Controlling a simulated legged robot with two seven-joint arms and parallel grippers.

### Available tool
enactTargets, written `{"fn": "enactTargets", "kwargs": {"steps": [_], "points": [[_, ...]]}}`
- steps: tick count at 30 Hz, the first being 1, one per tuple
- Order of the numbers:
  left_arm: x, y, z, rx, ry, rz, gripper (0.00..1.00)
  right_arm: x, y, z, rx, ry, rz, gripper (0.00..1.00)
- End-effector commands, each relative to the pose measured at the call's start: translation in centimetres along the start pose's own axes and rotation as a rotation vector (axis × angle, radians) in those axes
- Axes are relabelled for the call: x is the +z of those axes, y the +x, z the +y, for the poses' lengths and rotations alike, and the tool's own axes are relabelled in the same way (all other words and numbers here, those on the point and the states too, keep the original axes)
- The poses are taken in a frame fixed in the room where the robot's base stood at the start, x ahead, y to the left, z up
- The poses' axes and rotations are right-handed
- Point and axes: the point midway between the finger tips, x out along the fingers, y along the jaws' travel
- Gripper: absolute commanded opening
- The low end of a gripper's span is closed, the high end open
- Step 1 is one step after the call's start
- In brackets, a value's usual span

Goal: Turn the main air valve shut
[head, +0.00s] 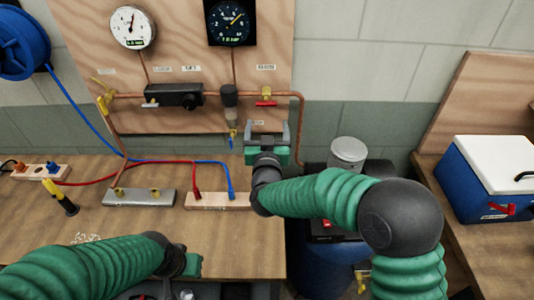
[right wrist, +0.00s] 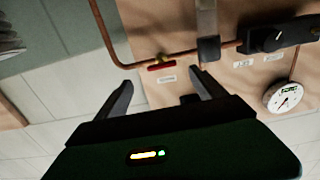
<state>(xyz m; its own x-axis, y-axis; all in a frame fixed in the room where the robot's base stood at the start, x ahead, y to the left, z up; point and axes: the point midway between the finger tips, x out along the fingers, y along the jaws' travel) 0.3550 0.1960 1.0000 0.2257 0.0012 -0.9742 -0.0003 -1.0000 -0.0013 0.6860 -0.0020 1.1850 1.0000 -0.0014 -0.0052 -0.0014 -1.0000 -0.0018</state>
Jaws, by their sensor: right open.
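A red-handled valve (head: 265,98) sits on the copper pipe at the right of the wooden panel; its handle lies level. It also shows in the right wrist view (right wrist: 161,66), ahead of and between the fingertips. A yellow-handled valve (head: 103,101) sits at the pipe's left end. I cannot read which label says main. My right gripper (head: 268,130) is open and empty, just below the red valve and apart from it; it also shows in the right wrist view (right wrist: 163,88). My left gripper (head: 189,265) is low at the front; its fingers are not clear.
The wooden panel (head: 185,48) holds a white gauge (head: 133,27), a dark gauge (head: 230,20) and a black regulator (head: 175,95). Below are a grey manifold (head: 139,197) and red and blue hoses on the bench (head: 110,225). A blue-and-white cooler (head: 490,178) stands right.

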Motion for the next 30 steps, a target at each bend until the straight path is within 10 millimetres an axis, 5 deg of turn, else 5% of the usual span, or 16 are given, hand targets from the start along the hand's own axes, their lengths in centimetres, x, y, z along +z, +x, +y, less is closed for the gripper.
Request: {"fn": "enactTargets", "kwargs": {"steps": [30], "points": [[0.1,0.6,0.0,0.0,0.0,0.0,0.0,0.0,-8.6,-0.1,-0.002,-0.001,-0.001,0.8]]}}
